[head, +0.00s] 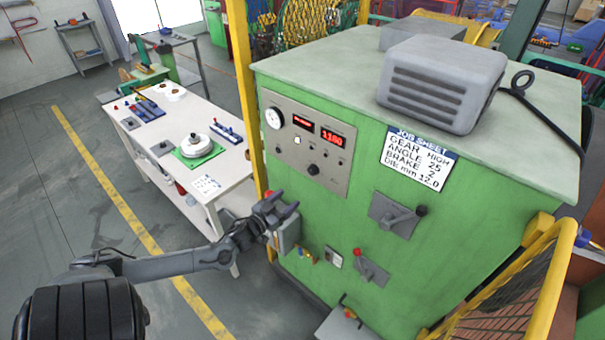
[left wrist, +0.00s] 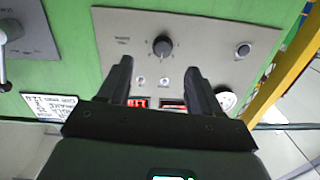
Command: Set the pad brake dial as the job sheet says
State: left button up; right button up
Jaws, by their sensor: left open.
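The green cabinet (head: 360,250) carries a grey control panel (head: 335,185) with a black round dial (head: 313,169). The dial also shows in the left wrist view (left wrist: 162,46), upside down, with a light pointer mark; its scale and label are too small to read. The job sheet (head: 420,160) on the cabinet reads gear HIGH, angle 25, brake 2, die mm 12.0. My left gripper (head: 280,207) is open and empty in front of the cabinet, below the panel's left part. In the left wrist view its fingertips (left wrist: 158,72) point toward the dial, apart from it. My right gripper is out of view.
The panel also has a round gauge (head: 273,118) and red displays (head: 332,137). A lever (head: 398,217) and a red-knobbed lever (head: 370,268) stick out below the job sheet. A yellow post (head: 243,90) stands left of the cabinet, beside a white bench (head: 200,185).

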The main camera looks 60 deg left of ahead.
aim_at(311, 173)
pick_arm(q)
jog(key=shift+m+t, duration=0.3)
jog(key=shift+m, duration=0.3)
jog(key=shift+a+r+b+x, duration=0.15)
jog(key=shift+r+x, duration=0.15)
jog(key=shift+x, duration=1.9)
jog(key=shift+a+r+b+x, duration=0.15)
jog(key=shift+r+x, duration=0.15)
jog(key=shift+x, duration=1.85)
jog(key=shift+a+r+b+x, duration=0.15)
jog(key=shift+r+x, duration=0.1)
jog(key=shift+x, duration=1.95)
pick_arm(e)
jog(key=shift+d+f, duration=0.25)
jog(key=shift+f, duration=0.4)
pick_arm(q)
jog(key=shift+s, duration=0.15)
jog(key=c, duration=1)
jog(key=shift+c, duration=0.2)
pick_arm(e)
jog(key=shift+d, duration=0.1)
